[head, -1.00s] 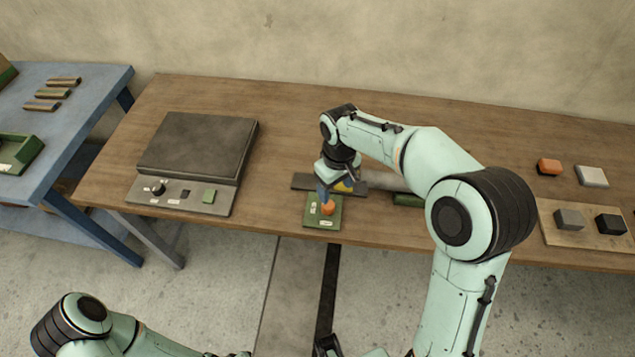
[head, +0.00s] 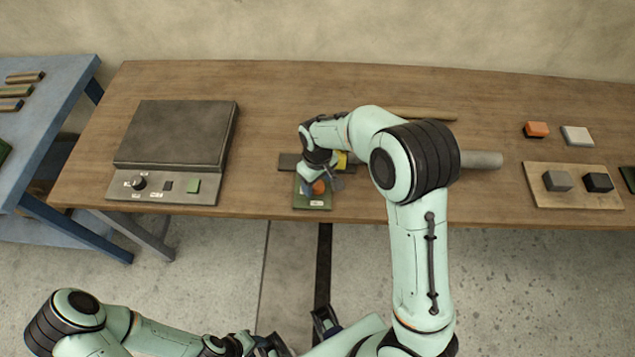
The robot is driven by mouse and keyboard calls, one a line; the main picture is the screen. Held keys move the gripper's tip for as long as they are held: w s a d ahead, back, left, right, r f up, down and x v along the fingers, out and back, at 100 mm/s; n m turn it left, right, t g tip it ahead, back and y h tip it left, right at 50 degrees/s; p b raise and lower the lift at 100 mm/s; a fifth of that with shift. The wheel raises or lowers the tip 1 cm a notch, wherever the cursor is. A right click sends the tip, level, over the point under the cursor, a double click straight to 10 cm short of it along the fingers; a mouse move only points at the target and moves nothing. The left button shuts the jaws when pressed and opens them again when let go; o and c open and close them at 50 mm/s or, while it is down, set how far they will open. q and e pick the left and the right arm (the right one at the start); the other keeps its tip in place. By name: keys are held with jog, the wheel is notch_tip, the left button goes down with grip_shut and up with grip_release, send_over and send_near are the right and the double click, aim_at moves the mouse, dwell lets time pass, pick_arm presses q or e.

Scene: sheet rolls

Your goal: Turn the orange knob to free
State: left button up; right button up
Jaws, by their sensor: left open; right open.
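The orange knob (head: 319,187) sits on a small green plate (head: 312,204) with white labels at the table's front edge. My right gripper (head: 320,185) is open and points down at the knob, with a finger at either side of it. I cannot tell whether the fingers touch the knob. The wrist hides part of the plate and its markings. My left gripper (head: 268,346) is open, low at the bottom edge, well away from the knob and partly cut off.
A grey-topped box (head: 175,135) with a black dial (head: 139,183) stands left on the wooden table (head: 270,95). A grey roll (head: 482,159) lies behind my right arm. Right are an orange block (head: 536,130), a white block (head: 577,136) and a board (head: 555,200) with dark blocks.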

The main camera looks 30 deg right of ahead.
jog(key=shift+f, duration=0.55)
jog(key=c, duration=1.1)
jog(key=shift+o, duration=0.2)
